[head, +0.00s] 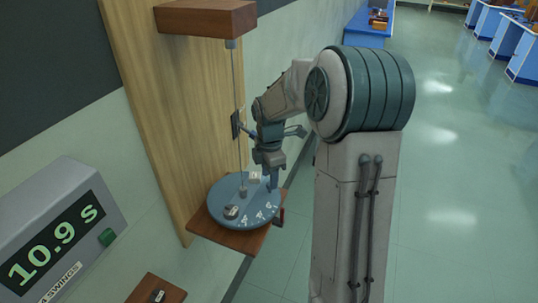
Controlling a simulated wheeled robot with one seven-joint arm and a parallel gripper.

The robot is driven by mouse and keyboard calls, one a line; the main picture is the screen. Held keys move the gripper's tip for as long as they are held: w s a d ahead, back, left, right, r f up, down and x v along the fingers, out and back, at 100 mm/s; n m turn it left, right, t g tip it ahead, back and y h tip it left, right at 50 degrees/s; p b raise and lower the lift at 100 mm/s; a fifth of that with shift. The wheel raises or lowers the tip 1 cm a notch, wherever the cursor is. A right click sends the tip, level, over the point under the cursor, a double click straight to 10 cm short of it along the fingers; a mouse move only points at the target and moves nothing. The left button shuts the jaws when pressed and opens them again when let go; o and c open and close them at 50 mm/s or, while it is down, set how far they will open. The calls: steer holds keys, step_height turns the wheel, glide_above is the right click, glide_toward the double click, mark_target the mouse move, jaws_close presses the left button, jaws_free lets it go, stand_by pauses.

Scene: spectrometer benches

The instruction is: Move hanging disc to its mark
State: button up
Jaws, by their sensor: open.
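The hanging disc (215,203) is a flat blue-grey round plate. It hangs on a thin wire (238,90) from a wooden block at the top. Pale marks show on its front right part, too small to read. A small dark-and-pale block (232,212) sits on its front left, and a whitish block (254,177) shows near its back right. My gripper (272,182) is open and points down over the disc's right edge. One finger shows clearly; whether it touches the disc I cannot tell. A small dark red piece (281,216) shows beside the disc at right.
A wooden shelf (243,240) lies under the disc, before a wooden back board (165,110) on the wall. The wooden top block (205,18) overhangs. A timer box (60,235) reading 10.9 s stands lower left. Open floor (450,190) lies right; blue benches stand far off.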

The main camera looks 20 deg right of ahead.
step_height(320, 180, up, 12)
steer(key=shift+f+b, duration=0.2)
steer(key=shift+b, duration=0.25)
steer(key=s+a+f+m+t, duration=0.1)
steer(key=s+a+m, duration=0.2)
steer(key=s+m, duration=0.6)
steer(key=s+a+f+m+t, duration=0.1)
steer(key=s+a+m, duration=0.3)
steer(key=s+m, duration=0.5)
steer(key=s+t, duration=0.1)
steer(key=s, duration=0.3)
steer(key=shift+s+f, duration=0.35)
stand_by(0.8)
